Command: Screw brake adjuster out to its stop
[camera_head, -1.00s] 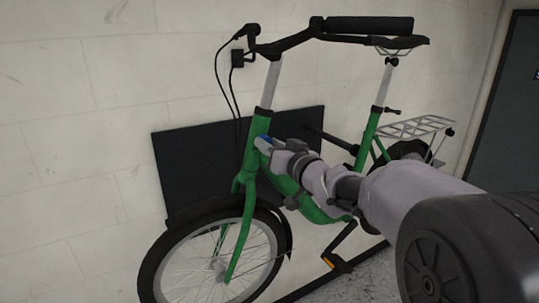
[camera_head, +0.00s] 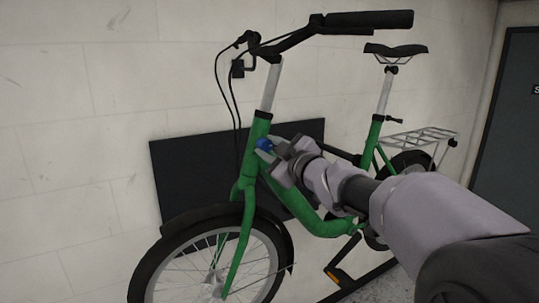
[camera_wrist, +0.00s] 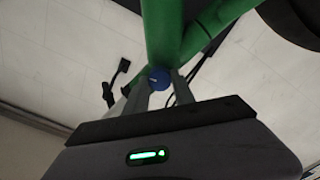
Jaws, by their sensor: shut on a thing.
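The brake adjuster is a small blue knob (camera_head: 264,145) beside the green head tube of the bike (camera_head: 250,165). It also shows in the wrist view as a round blue cap (camera_wrist: 159,79) with a pale mark, against the green tube (camera_wrist: 163,30). My gripper (camera_head: 268,149) reaches it from the right, with one finger on each side. In the wrist view my gripper (camera_wrist: 160,90) is shut on the knob. The thread behind the knob is hidden, so I cannot tell how far out it stands.
A dark panel (camera_head: 180,185) is on the pale wall behind the bike. Black cables (camera_head: 226,90) hang from the handlebar (camera_head: 335,24) down beside the head tube. The front wheel (camera_head: 165,270) is below, and a pedal (camera_head: 338,275) is below my arm.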

